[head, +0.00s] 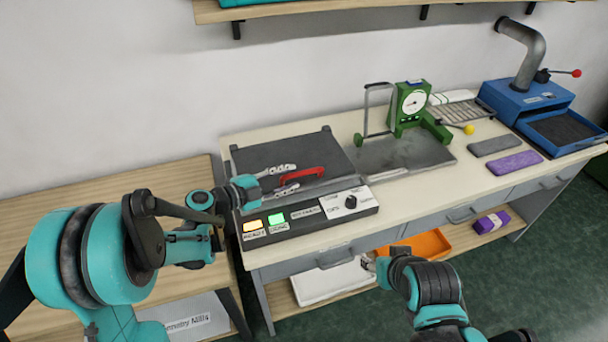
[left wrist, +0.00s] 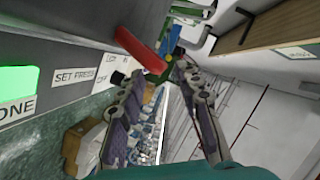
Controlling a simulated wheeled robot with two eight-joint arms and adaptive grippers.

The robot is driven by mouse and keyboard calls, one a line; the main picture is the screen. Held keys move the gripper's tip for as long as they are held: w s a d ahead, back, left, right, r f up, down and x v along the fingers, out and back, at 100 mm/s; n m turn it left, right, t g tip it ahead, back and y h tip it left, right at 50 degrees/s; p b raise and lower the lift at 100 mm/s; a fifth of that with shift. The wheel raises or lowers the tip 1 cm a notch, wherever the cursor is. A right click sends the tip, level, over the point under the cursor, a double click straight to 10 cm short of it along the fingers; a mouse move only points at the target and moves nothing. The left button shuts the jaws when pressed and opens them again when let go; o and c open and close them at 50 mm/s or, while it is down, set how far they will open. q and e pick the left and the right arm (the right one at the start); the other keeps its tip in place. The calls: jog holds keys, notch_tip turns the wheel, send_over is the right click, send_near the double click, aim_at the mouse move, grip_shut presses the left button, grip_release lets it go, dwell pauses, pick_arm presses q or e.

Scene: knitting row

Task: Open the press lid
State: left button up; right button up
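The press (head: 370,211) stands at the left end of the bench, with its dark flat lid (head: 285,152) lying down. The red lid handle (head: 318,172) is at the lid's front edge; it also shows in the left wrist view (left wrist: 138,47). My left gripper (head: 296,177) is open over the lid front, its fingers on either side of the handle's left end. In the left wrist view the handle is just past the spread fingertips (left wrist: 158,72); contact cannot be told. My right gripper (head: 369,263) is low before the drawers, its opening unclear.
The press panel has a lit amber lamp (head: 252,225), a lit green lamp (head: 276,218) and a black knob (head: 351,201). A green gauge stand (head: 411,105) is right of the lid. Grey and purple pads (head: 514,162) and a blue machine (head: 525,100) stand farther right.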

aim_at(295, 176)
pick_arm(q)
jog(key=b+x, duration=0.1)
jog(key=x, duration=0.4)
jog(key=shift+c, duration=0.2)
grip_shut()
